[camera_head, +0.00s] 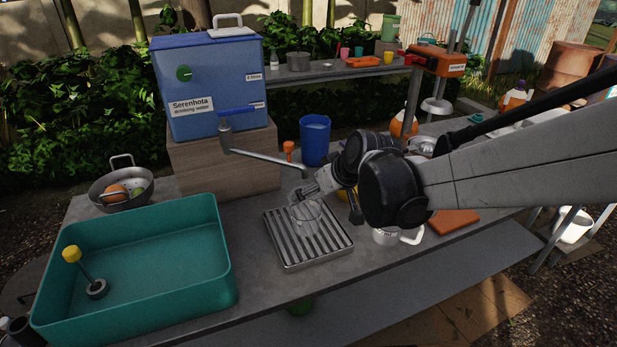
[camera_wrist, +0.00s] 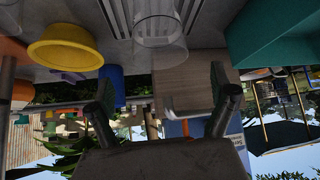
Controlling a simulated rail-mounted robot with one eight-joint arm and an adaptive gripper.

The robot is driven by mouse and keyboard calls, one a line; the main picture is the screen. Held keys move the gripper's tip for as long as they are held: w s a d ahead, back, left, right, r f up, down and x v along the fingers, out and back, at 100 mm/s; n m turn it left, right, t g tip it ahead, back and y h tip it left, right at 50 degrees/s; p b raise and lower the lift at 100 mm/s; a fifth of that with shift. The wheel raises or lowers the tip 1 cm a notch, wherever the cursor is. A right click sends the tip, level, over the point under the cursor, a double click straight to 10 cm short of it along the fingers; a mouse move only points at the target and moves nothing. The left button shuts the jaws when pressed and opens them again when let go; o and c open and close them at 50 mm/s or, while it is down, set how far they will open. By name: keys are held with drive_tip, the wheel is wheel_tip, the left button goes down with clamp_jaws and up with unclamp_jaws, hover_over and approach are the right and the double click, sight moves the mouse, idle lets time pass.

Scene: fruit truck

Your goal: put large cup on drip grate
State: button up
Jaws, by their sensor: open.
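A large clear cup (camera_head: 307,218) stands upright on the ribbed metal drip grate (camera_head: 330,251), towards its back half. The wrist view, which is upside down, also shows the clear cup (camera_wrist: 158,28) with the grate's slats (camera_wrist: 205,22) behind it. My gripper (camera_head: 304,191) is just above and beside the cup, by its rim in the head view. In the wrist view the two fingers of my gripper (camera_wrist: 163,84) are spread wide with nothing between them. The cup lies beyond the fingertips there.
The blue water dispenser (camera_head: 212,85) on a wooden block has a long spout (camera_head: 265,157) reaching over the grate area. A teal basin (camera_head: 135,262) is left, a blue cup (camera_head: 315,142) behind, and a white pot (camera_head: 385,236) right. A yellow bowl (camera_wrist: 66,46) is near.

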drive_tip(key=s+d+r+m+h, duration=0.2)
drive_tip(key=s+d, duration=0.6)
drive_tip(key=s, duration=0.4)
drive_tip(key=s+d+r+m+h, duration=0.2)
drive_tip(key=s+d, duration=0.6)
drive_tip(key=s, duration=0.4)
drive_tip(key=shift+s+r+m, duration=0.2)
drive_tip(key=shift+r+m, duration=0.25)
drive_tip(key=shift+m, duration=0.75)
